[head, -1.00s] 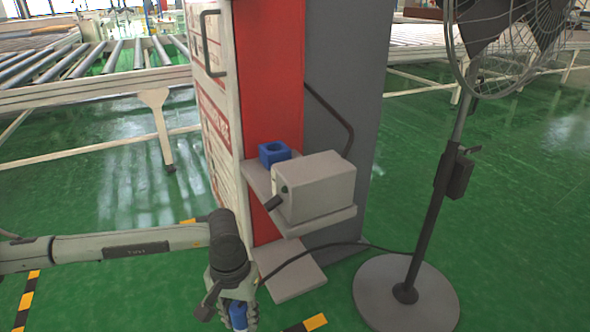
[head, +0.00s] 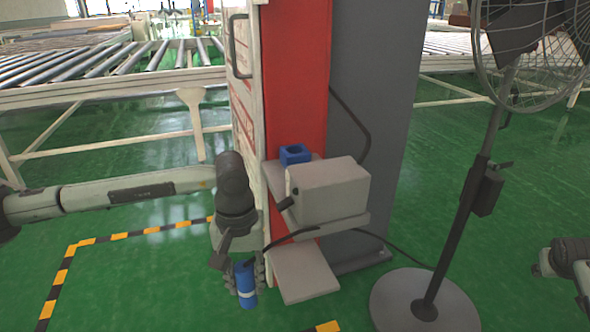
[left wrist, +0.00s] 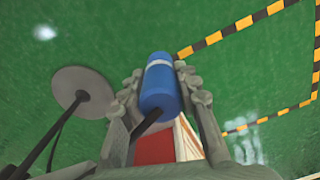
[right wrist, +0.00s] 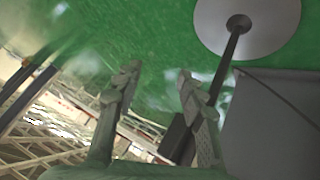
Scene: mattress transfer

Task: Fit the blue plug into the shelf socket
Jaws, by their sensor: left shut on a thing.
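My left gripper (head: 247,284) is shut on the blue plug (head: 245,283), low in front of the shelf's left side. In the left wrist view the blue plug (left wrist: 160,84) sits between the fingers, with a pale band around it and a black cable leaving its lower end. The blue socket (head: 295,154) stands on the grey shelf (head: 350,222), behind a grey box and above and right of the plug. The plug is apart from the socket. My right gripper (right wrist: 158,75) is open and empty; only part of that arm shows at the right edge of the head view.
The grey box (head: 328,188) fills much of the shelf. A red and grey column (head: 296,75) rises behind it. A fan's pole (head: 460,220) and round base (head: 425,303) stand to the right. Roller conveyors (head: 120,75) lie behind. A black cable crosses the shelf front.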

